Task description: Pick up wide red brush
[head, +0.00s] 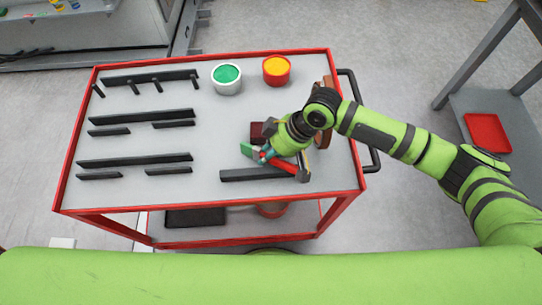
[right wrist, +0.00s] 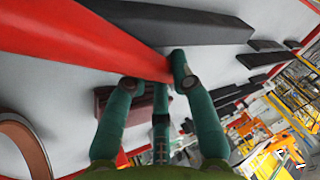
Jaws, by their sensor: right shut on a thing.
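The wide red brush (head: 280,165) is at the front right of the cart top in the head view. Its red body runs to the right from my right gripper (head: 264,154), towards a dark and orange-edged end. In the right wrist view the red brush (right wrist: 95,40) crosses the upper left as a long red bar. The teal fingers of my right gripper (right wrist: 155,80) are shut on its narrow end. I cannot tell whether the brush is clear of the cart top. My left gripper is not in view.
The red-rimmed cart (head: 205,203) holds several black bars (head: 135,160) at left, a green-filled pot (head: 227,78) and a yellow-filled red pot (head: 276,70) at the back. A dark red block (head: 257,132) lies behind the gripper. A black bar (head: 240,175) lies close to the brush.

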